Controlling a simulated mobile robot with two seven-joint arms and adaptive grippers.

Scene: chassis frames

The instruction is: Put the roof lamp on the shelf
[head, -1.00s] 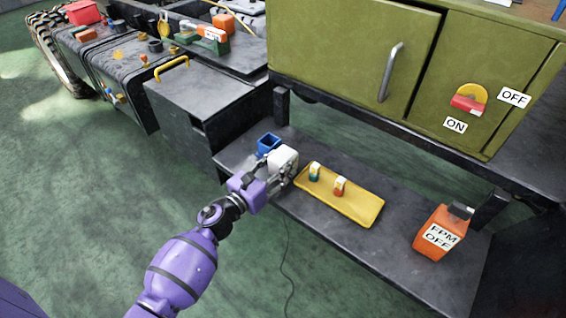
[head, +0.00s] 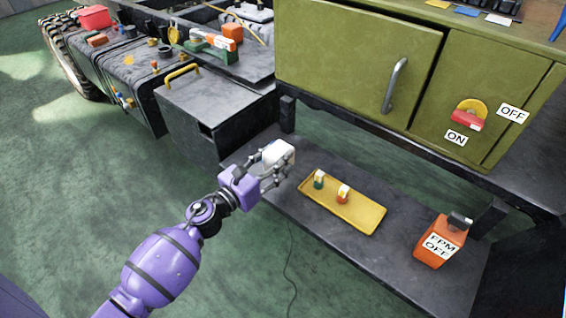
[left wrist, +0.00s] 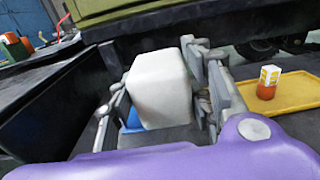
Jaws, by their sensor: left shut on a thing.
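A white, rounded block-shaped thing, which I take for the roof lamp (head: 279,153), is in my left gripper (head: 275,172). The gripper is shut on it, above the left end of the dark lower shelf (head: 389,253). In the left wrist view the white lamp (left wrist: 158,88) sits between the two grey fingers (left wrist: 160,100). Whether its underside touches the shelf cannot be told. My right gripper is not in view.
A yellow tray (head: 352,217) with two small bottles lies right of the gripper. An orange container (head: 440,240) labelled FPM OFF stands at the shelf's right. A green cabinet (head: 357,60) overhangs behind.

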